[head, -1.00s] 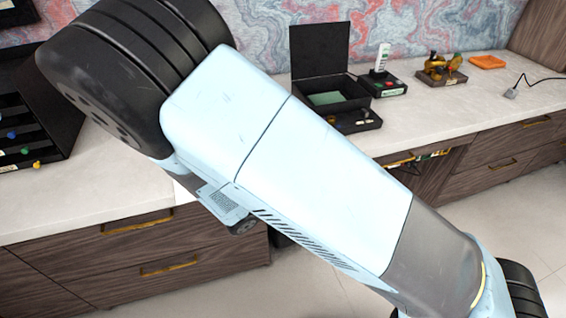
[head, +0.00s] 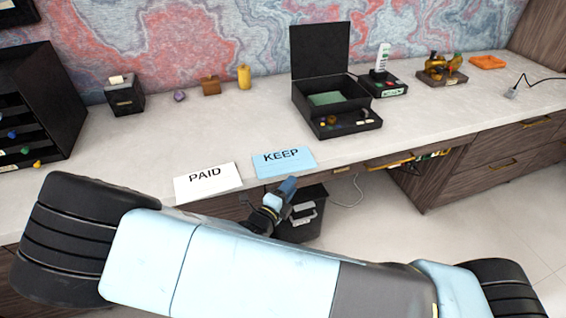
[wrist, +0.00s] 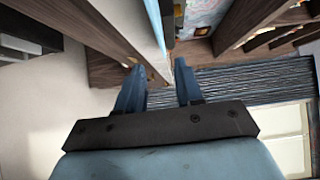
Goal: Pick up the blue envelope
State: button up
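The blue envelope (head: 284,163), marked KEEP, lies flat at the desk's front edge, right of a white envelope (head: 208,183) marked PAID. My gripper (head: 288,184) is in front of the desk edge, just below the blue envelope in the head view. In the wrist view its two blue fingers stand apart (wrist: 160,84), open and empty. A light blue strip at the top of the wrist view (wrist: 155,22), beside the pale desk edge, looks like the blue envelope seen edge-on. I cannot tell whether any finger touches the desk.
A black open box (head: 342,103) stands at the back of the desk (head: 225,128). A black rack (head: 42,105) is at the left. A black bin (head: 305,218) stands below the desk, behind my gripper. Wooden drawers (head: 490,172) are at the right.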

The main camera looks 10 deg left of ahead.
aim_at(284, 162)
jog(key=shift+x, duration=3.4)
jog(key=shift+c, duration=0.4)
grip_shut()
